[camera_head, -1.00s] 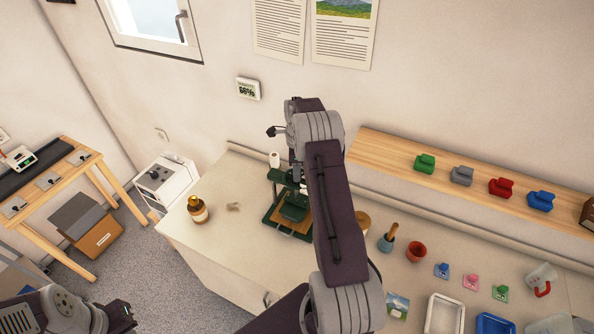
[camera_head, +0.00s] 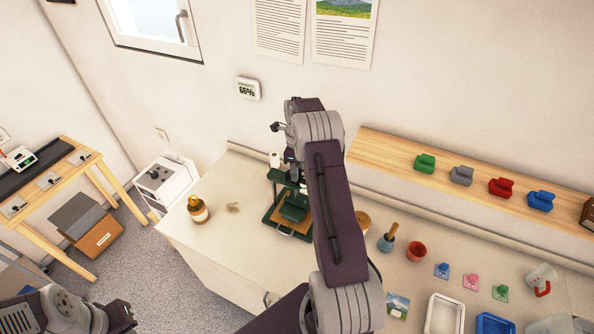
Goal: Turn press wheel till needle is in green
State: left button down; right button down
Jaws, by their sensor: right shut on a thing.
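The green press (camera_head: 270,217) stands on the counter, with a dark green block over its wooden bed. My right arm reaches up and over it, hiding its right side and most of its top. My right gripper (camera_head: 291,174) points down at the top of the press and is shut on the press wheel, which is mostly hidden behind the wrist. I cannot make out the gauge needle or its green zone. My left arm is low at the left edge, and its dark end (camera_head: 118,317) is away from the press; its jaws do not show clearly.
A wooden shelf (camera_head: 390,155) with coloured blocks runs along the wall.

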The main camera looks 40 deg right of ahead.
jog(key=c, duration=1)
grip_release()
jog(key=shift+w+a, duration=0.1)
jog(key=shift+r, duration=0.2)
notch_tip(320, 180, up, 9)
jog(key=shift+f+b, duration=0.15)
jog(key=shift+b, duration=1.1)
